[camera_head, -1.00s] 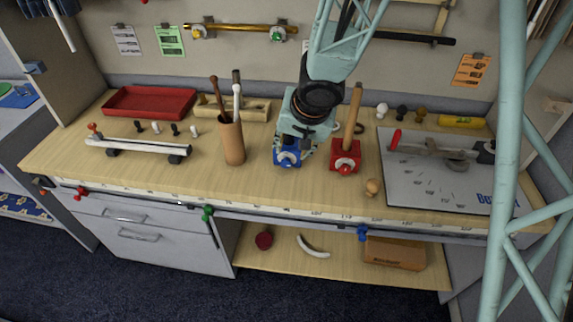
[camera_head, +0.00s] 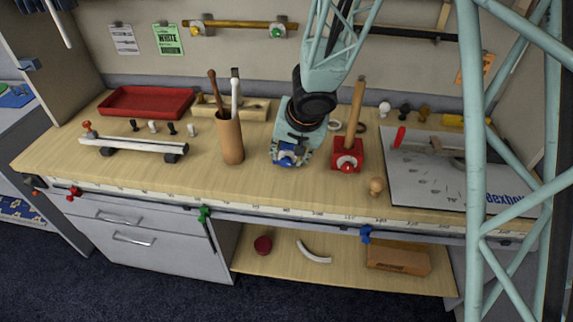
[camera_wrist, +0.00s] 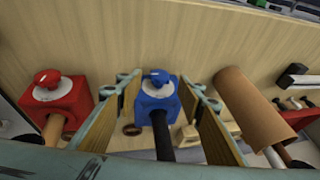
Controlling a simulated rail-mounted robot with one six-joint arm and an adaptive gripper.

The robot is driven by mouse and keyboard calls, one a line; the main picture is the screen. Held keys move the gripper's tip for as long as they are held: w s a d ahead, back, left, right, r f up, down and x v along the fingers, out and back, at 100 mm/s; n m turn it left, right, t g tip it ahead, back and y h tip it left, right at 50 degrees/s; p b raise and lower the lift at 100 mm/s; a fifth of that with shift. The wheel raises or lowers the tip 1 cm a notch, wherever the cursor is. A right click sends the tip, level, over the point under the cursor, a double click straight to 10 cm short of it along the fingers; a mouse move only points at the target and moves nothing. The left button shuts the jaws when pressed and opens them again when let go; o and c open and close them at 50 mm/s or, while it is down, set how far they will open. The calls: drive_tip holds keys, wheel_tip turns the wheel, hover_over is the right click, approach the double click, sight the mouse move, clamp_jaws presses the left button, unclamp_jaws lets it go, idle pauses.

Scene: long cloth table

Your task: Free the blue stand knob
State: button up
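The blue stand (camera_head: 291,157) stands on the table just left of the red stand. Its blue knob with a white dial (camera_wrist: 158,84) faces up in the wrist view, and a dark rod (camera_wrist: 162,135) shows in line with the stand. My gripper (camera_head: 290,148) is at the blue stand and hides much of it in the head view. In the wrist view my gripper (camera_wrist: 161,84) is open, with one finger on each side of the stand. Gaps show between the fingers and the knob. I cannot tell whether the fingers touch the stand's body.
The red stand (camera_head: 347,158) with a wooden handle is close on the right. A brown cylindrical holder (camera_head: 230,140) with tools is on the left. A grey board (camera_head: 415,180) lies at the right, and a wooden knob (camera_head: 377,186) is near the front edge. Bare table lies in front.

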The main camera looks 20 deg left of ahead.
sight(286, 162)
drive_tip(key=shift+b+x, duration=1.45)
drive_tip(key=shift+x, duration=1.05)
drive_tip(key=shift+c, duration=0.6)
drive_tip(key=c, duration=0.8)
